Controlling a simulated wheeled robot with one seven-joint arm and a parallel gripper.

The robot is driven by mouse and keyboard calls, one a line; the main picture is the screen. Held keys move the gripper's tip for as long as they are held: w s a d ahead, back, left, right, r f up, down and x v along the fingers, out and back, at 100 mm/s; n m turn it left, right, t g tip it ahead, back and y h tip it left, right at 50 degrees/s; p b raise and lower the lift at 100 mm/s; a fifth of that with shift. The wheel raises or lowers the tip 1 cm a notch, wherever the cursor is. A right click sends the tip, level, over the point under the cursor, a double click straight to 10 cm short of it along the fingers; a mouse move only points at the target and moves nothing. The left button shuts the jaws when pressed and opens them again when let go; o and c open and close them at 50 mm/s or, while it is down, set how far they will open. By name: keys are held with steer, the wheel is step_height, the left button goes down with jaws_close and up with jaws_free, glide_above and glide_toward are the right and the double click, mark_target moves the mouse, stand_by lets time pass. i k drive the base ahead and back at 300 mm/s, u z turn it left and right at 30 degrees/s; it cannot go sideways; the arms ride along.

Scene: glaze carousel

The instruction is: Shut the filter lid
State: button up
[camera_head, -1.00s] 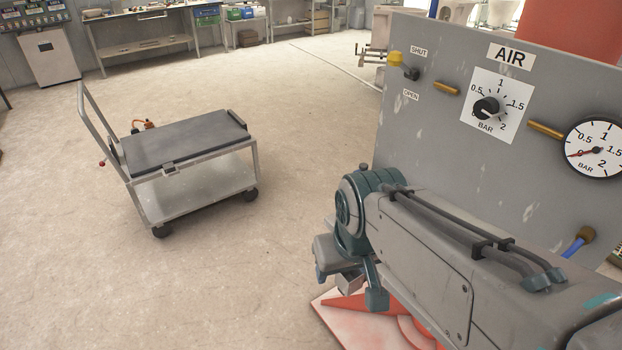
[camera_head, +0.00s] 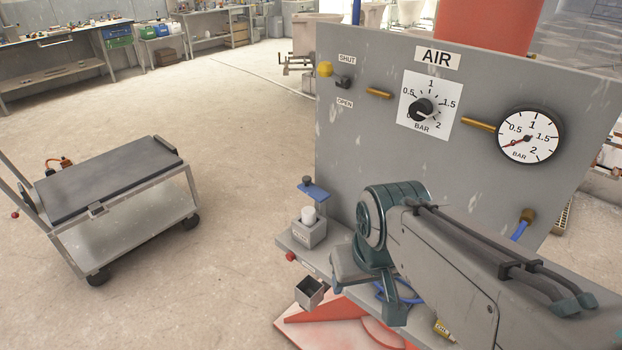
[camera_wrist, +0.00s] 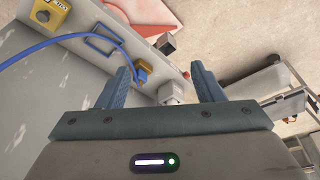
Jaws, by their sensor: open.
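The filter (camera_head: 309,234) is a small grey box with a white element standing out of its top, on the shelf below the grey panel in the head view. Its blue lid (camera_head: 314,192) with a small grey knob stands raised behind the element, so it is open. In the wrist view a pale grey box (camera_wrist: 172,92), apparently the filter, lies between and beyond the fingertips; its lid cannot be made out there. My gripper (camera_wrist: 163,82) is open, with nothing between its fingers.
The air panel (camera_head: 350,140) rises behind the shelf, with a dial (camera_head: 420,110) and gauge (camera_head: 529,138). An open grey cup (camera_head: 309,292) and a red knob (camera_head: 290,256) sit at the shelf's front. A blue hose (camera_wrist: 65,37) crosses the shelf. A cart (camera_head: 115,220) stands left; floor between is clear.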

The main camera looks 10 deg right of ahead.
mark_target(317, 193)
steer(key=k, duration=1.25)
steer(key=u, duration=0.7)
steer(key=i, duration=1.85)
steer(key=z, duration=1.2)
steer(key=i, duration=0.35)
steer(key=z, duration=0.1)
